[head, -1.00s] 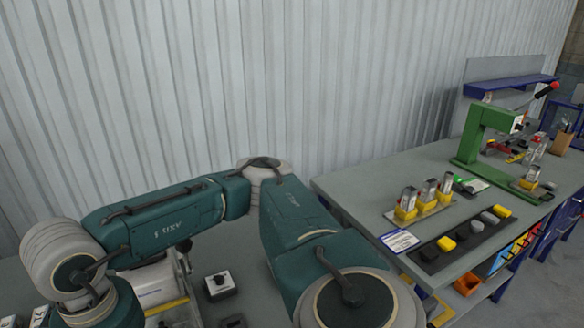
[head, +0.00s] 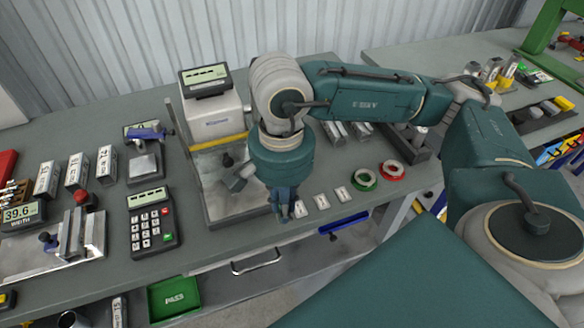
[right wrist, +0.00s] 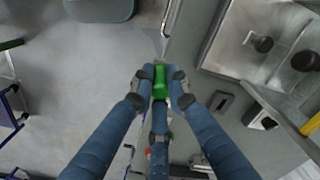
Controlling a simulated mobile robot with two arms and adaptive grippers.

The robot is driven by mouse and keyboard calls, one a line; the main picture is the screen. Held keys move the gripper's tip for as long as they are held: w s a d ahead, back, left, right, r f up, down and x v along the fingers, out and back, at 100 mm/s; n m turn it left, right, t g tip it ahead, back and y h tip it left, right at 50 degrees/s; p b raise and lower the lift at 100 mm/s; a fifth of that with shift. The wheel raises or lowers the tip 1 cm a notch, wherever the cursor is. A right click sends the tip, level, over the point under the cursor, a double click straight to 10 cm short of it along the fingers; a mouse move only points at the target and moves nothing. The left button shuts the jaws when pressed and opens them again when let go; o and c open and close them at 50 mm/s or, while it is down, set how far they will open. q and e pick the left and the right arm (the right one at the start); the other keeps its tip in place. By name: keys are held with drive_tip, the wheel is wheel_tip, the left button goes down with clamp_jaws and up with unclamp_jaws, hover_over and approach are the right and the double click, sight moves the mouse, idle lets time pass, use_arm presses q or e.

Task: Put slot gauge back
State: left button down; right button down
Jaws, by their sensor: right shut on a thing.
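My right gripper (head: 284,214) points down over the front edge of the bench, beside a metal fixture plate. In the right wrist view its fingertips (right wrist: 159,84) are shut on a small green piece, seemingly the handle of the slot gauge (right wrist: 159,76). A thin grey part shows just beyond the fingertips, but I cannot tell whether it belongs to the gauge. In the head view the held piece is hidden or too small to make out. My left gripper is not in view.
Small white tags (head: 322,201) lie along the bench's front edge, near a green ring (head: 364,179) and a red ring (head: 392,171). A gauge stand with a display (head: 205,80) stands behind. A calculator-like keypad (head: 152,222) is left, with a green PASS bin (head: 174,298) below.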

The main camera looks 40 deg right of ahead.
drive_tip(key=m, duration=0.3)
drive_tip(key=d+m, duration=0.1)
drive_tip(key=m, duration=0.1)
drive_tip(key=shift+s+f+m, duration=0.15)
drive_tip(key=shift+f+m, duration=0.15)
drive_tip(key=shift+f, duration=0.05)
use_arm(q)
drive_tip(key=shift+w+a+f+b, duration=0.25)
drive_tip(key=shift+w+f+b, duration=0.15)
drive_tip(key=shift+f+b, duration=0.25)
use_arm(e)
drive_tip(key=d+f+m, duration=0.1)
drive_tip(key=d+m, duration=0.2)
drive_tip(key=m, duration=1.1)
drive_tip(key=s+d+f+m, duration=0.1)
drive_tip(key=d+f+m, duration=0.1)
drive_tip(key=m, duration=1.3)
drive_tip(key=shift+s+d, duration=0.25)
drive_tip(key=shift+d, duration=0.6)
